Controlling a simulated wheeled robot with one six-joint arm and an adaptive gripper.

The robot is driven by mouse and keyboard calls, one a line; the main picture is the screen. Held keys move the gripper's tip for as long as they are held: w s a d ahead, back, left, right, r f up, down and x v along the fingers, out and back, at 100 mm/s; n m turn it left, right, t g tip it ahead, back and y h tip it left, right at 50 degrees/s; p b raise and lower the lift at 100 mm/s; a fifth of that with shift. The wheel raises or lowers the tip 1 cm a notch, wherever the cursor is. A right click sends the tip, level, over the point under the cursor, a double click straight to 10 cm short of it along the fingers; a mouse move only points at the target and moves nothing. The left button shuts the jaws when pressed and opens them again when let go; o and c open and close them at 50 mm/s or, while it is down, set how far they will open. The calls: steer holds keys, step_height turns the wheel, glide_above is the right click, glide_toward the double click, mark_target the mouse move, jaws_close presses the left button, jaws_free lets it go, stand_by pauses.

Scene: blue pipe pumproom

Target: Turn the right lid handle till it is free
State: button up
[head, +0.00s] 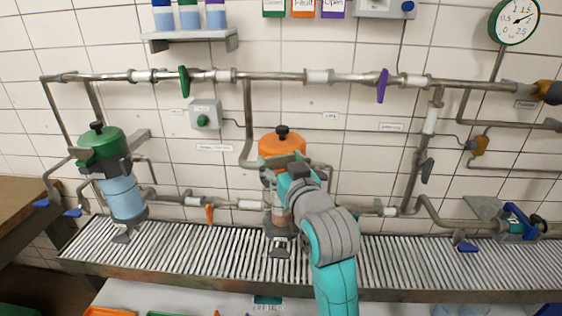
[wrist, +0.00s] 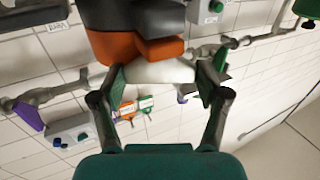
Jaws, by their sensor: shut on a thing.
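The right vessel's orange lid (head: 281,148) with its black top knob (head: 282,132) stands at the middle of the conveyor. My gripper (head: 284,172) is at the front of this vessel, just below the lid's edge, and hides much of the body. In the wrist view, the orange lid (wrist: 118,52) and a dark block lie at the top. Both fingers of my gripper (wrist: 160,78) are closed on the pale lid handle (wrist: 160,71) beside the lid. The fingers remain spread by its width. The handle is hidden in the head view.
A vessel with a green lid (head: 98,143) stands at the left. Pipes with green (head: 184,81) and purple (head: 383,86) valve handles run along the wall behind. The roller conveyor (head: 185,246) is mostly clear. A blue clamp (head: 520,220) sits at the right.

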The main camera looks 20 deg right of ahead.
steer(key=o, duration=1.2)
steer(key=shift+c, duration=0.2)
step_height(320, 180, up, 10)
